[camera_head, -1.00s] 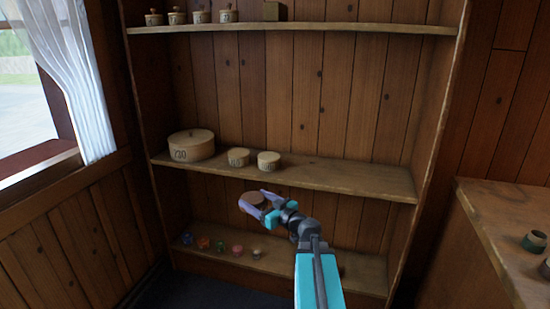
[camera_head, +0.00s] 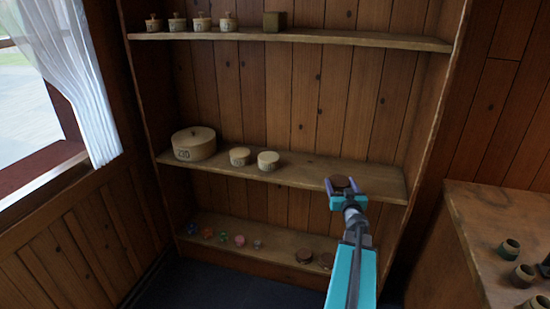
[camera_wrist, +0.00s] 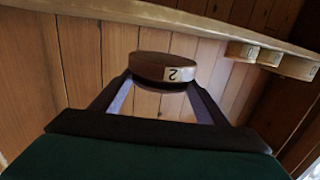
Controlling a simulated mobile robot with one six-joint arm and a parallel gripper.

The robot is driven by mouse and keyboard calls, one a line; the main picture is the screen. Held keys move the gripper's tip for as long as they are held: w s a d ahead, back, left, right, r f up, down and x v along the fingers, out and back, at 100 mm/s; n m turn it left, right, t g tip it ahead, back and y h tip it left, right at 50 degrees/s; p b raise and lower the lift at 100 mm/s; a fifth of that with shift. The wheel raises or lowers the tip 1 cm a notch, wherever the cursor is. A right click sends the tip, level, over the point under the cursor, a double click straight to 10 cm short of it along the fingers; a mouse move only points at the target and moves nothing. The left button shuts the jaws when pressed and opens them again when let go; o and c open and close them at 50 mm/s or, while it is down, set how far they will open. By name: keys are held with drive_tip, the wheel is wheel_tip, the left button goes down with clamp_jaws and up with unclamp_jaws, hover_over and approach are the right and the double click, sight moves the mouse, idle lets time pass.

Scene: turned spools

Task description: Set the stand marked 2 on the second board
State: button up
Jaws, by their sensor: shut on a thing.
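The stand marked 2 (camera_wrist: 158,66) is a round, dark-topped wooden disc with a pale label reading 2. My gripper (camera_wrist: 160,84) is shut on it, one finger on each side. In the head view the stand (camera_head: 342,182) is held up in my gripper (camera_head: 343,191), in line with the right part of the middle board (camera_head: 300,175). It looks roughly level. Whether it is over that board or in front of its edge cannot be told. In the wrist view a board's edge (camera_wrist: 120,12) runs above the stand.
The middle board bears a large lidded box (camera_head: 194,145) and two small round boxes (camera_head: 268,161) at left. Lidded jars (camera_head: 200,22) and a block (camera_head: 274,22) stand on the top board. Dark discs (camera_head: 304,257) and small coloured things (camera_head: 223,237) lie on the bottom board. Spools (camera_head: 509,249) stand on the right-hand counter.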

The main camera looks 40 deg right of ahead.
drive_tip(key=s+d, duration=0.1)
drive_tip(key=s+d+h, duration=0.1)
drive_tip(key=shift+s+d+r+m+g+p, duration=0.1)
drive_tip(key=shift+s+d+m+g+p, duration=0.2)
drive_tip(key=shift+s+m+p, duration=0.1)
drive_tip(key=shift+w+d+f+p, duration=0.25)
drive_tip(key=shift+w+d+p, duration=0.35)
drive_tip(key=shift+d, duration=1.8)
drive_tip(key=shift+w+d+f+p, duration=0.3)
drive_tip(key=shift+w+d, duration=0.45)
drive_tip(key=shift+d, duration=1.7)
drive_tip(key=shift+w+d+f+p, duration=0.15)
drive_tip(key=shift+w+d+p, duration=0.5)
drive_tip(key=shift+d, duration=1.75)
drive_tip(key=shift+d, duration=0.1)
drive_tip(key=shift+w+d, duration=0.15)
drive_tip(key=shift+d, duration=0.1)
drive_tip(key=shift+d+f, duration=0.15)
drive_tip(key=shift+f, duration=1.6)
drive_tip(key=shift+f, duration=0.15)
